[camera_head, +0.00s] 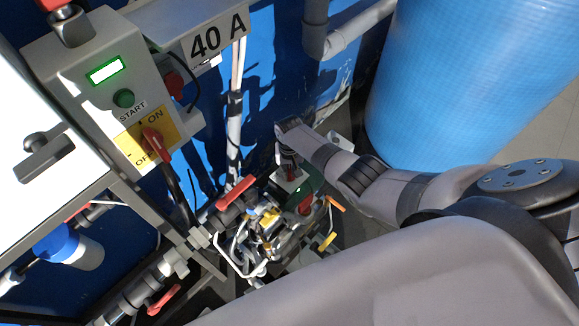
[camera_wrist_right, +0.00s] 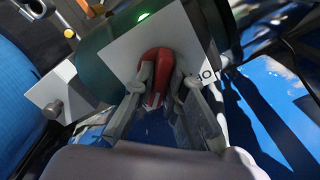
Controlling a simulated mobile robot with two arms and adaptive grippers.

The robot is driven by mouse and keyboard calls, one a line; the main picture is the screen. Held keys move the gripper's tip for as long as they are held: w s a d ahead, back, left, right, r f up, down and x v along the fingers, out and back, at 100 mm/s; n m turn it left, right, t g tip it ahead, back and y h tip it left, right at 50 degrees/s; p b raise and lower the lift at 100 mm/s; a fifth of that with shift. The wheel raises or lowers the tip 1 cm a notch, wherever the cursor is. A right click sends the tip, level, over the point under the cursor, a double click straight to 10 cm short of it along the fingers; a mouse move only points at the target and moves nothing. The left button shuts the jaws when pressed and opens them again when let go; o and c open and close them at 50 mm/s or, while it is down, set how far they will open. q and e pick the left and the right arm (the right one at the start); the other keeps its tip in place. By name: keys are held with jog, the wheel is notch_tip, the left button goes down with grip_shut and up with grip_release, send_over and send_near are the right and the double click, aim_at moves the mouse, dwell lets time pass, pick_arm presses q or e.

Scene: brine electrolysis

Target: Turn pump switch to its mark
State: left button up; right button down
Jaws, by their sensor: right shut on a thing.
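The pump switch is a red knob on a white plate (camera_wrist_right: 120,45), and it shows best in the right wrist view (camera_wrist_right: 157,62). The plate sits on the dark green pump (camera_wrist_right: 95,65). My right gripper (camera_wrist_right: 160,92) has its two fingers on either side of the knob and is shut on it. In the head view the right gripper (camera_head: 289,168) reaches down to the pump (camera_head: 312,188) at the lower middle; the fingers and wrist hide most of the switch. Part of the lettering on the plate shows, but the mark's alignment cannot be told. My left gripper is not in view.
A control box (camera_head: 105,95) with a START button and red ON/OFF switch (camera_head: 152,138) stands at upper left. Pipes with red-handled valves (camera_head: 237,191) crowd the area left of the pump. A large blue tank (camera_head: 470,75) stands at upper right.

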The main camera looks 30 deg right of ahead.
aim_at(290, 170)
jog(key=shift+w, duration=0.1)
dwell(0.4)
jog(key=c, duration=1.6)
grip_release()
jog(key=shift+c, duration=0.2)
notch_tip(290, 170, up, 12)
